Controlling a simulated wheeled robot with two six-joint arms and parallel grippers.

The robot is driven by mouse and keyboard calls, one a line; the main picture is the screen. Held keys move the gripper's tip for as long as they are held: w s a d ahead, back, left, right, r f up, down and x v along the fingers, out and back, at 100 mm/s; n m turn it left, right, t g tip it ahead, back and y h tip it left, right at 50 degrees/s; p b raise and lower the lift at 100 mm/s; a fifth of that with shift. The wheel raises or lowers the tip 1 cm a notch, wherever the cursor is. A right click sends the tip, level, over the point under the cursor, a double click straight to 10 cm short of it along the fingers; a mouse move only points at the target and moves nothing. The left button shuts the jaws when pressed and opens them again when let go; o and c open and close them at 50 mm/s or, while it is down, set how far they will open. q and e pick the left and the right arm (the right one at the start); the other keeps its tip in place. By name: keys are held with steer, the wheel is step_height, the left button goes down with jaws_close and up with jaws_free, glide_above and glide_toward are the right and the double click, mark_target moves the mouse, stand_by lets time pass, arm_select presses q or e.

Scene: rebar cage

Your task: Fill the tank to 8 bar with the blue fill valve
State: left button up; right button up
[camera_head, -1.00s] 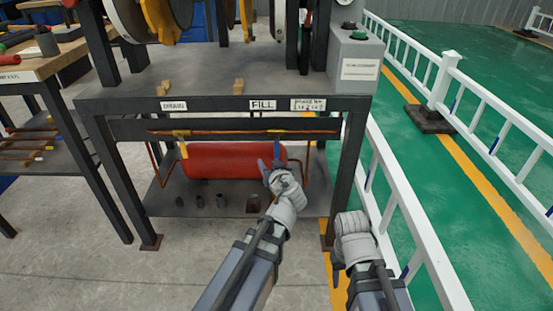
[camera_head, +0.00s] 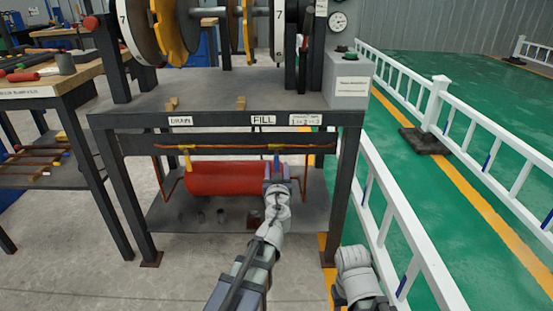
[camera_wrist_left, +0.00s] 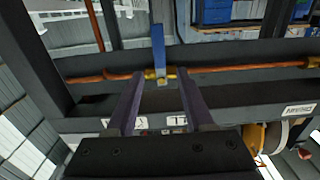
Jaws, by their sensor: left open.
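The blue fill valve (camera_head: 276,163) hangs from the copper pipe under the FILL label (camera_head: 263,120) in the head view. In the left wrist view the blue valve handle (camera_wrist_left: 158,47) stands between and beyond the two fingers, on a brass fitting. My left gripper (camera_head: 277,178) is open just in front of the valve handle; the fingers look apart from it. The red tank (camera_head: 222,179) lies behind on the lower shelf. My right gripper (camera_head: 352,268) is low at the right, its fingers not clearly seen. A round gauge (camera_head: 338,22) shows at the top; its reading is too small to tell.
A yellow valve (camera_head: 186,158) hangs under the DRAIN label (camera_head: 180,121) on the left. The bench's right leg (camera_head: 341,190) and a white railing (camera_head: 391,210) stand near my right arm. The copper pipe (camera_head: 225,150) runs along beneath the bench top.

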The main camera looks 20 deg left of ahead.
mark_target(276, 158)
arm_select(q)
steer(key=x, duration=0.6)
steer(key=shift+w, duration=0.3)
steer(key=shift+c, duration=0.3)
jaws_close()
stand_by(0.7)
